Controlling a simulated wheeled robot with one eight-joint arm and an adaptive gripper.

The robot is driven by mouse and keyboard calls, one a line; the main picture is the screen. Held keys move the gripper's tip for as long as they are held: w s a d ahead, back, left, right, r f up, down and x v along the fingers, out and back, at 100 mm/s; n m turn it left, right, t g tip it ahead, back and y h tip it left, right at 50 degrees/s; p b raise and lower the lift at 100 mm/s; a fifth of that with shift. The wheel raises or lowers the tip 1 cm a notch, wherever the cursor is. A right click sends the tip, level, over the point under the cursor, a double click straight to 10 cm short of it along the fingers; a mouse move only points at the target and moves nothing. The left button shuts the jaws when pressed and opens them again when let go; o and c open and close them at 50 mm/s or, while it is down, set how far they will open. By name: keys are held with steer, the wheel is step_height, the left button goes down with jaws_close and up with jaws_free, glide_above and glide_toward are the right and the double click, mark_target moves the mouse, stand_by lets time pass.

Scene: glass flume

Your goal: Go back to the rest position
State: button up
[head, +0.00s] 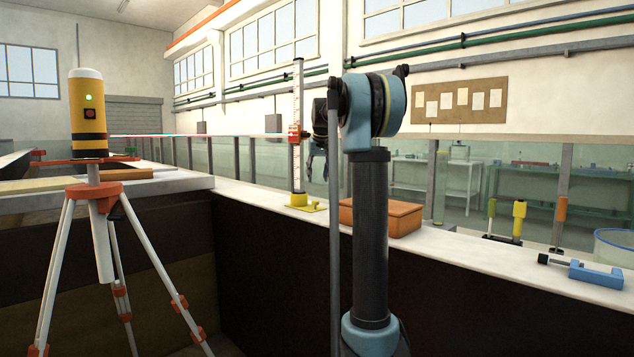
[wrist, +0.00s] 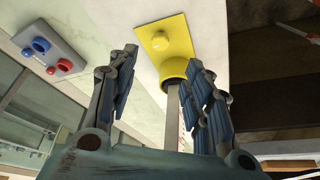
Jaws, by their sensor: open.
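My gripper (wrist: 163,60) is open in the wrist view, its two jointed fingers spread apart. A yellow-based gauge stand (wrist: 167,38) lies beyond the fingers, and its grey post shows in the gap between them. I cannot tell whether the fingers touch the post. In the head view my gripper (head: 316,160) is small and partly hidden behind my own arm. It is raised above the white ledge, close to the gauge's upright scale (head: 298,130) with its red slider. No object shows held in the fingers.
An orange box (head: 390,217) sits on the ledge behind my arm. A yellow instrument on a tripod (head: 88,115) stands at left. A blue clamp (head: 595,275) and several small posts are at right. The wrist view shows a grey box with blue and red knobs (wrist: 47,48).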

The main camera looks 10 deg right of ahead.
steer(key=shift+s, duration=0.1)
stand_by(0.3)
steer(key=s+f+g, duration=0.1)
steer(key=s+f, duration=0.5)
steer(key=s, duration=0.8)
steer(key=s+f, duration=0.5)
steer(key=s, duration=0.8)
steer(key=s+f+g, duration=0.1)
steer(key=s+f, duration=2.2)
steer(key=s, duration=0.2)
steer(key=shift+a+f, duration=0.2)
steer(key=shift+a, duration=0.2)
